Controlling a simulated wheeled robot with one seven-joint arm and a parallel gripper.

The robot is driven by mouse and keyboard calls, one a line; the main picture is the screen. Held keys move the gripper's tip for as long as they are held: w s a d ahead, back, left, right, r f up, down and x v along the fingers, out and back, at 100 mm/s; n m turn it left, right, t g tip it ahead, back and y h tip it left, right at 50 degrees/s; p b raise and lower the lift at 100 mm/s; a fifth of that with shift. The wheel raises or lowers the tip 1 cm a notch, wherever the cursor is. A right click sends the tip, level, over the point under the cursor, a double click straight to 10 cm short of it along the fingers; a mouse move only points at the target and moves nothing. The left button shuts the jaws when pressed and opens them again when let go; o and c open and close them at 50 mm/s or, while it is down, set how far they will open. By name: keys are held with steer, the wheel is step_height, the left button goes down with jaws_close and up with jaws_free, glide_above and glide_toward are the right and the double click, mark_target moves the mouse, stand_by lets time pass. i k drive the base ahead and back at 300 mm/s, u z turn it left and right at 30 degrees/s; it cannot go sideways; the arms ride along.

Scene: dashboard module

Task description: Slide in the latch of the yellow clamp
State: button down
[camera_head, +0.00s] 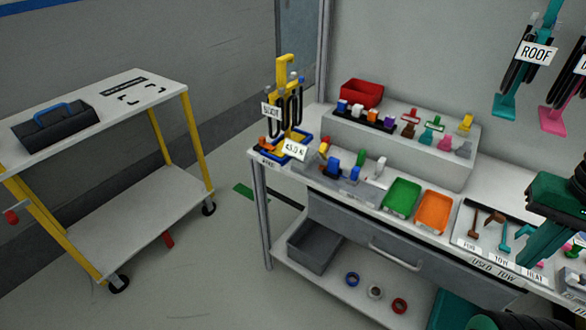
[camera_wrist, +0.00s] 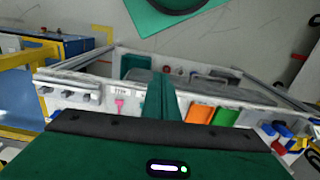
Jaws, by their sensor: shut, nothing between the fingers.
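I cannot tell which yellow thing is the clamp. A small yellow piece (camera_head: 466,122) stands at the right end of the raised white shelf, beside other coloured pieces. A taller yellow fixture (camera_head: 285,72), hung with black parts and a white label, stands at the bench's left end. No latch is clear enough to read its position. My green gripper (camera_head: 522,258) is over the right part of the bench, apart from both yellow things. In the wrist view its fingers (camera_wrist: 160,76) are together and hold nothing.
A green tray (camera_head: 402,197) and an orange tray (camera_head: 434,211) lie on the bench. A red bin (camera_head: 361,93) is at the back. Teal (camera_head: 545,60) and pink (camera_head: 563,95) fixtures hang at upper right. A cart (camera_head: 130,112) stands left, with open floor between.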

mark_target(324, 145)
steer(key=u, duration=2.2)
steer(key=k, duration=1.2)
steer(key=z, duration=0.65)
steer(key=i, duration=1)
steer(key=u, duration=0.05)
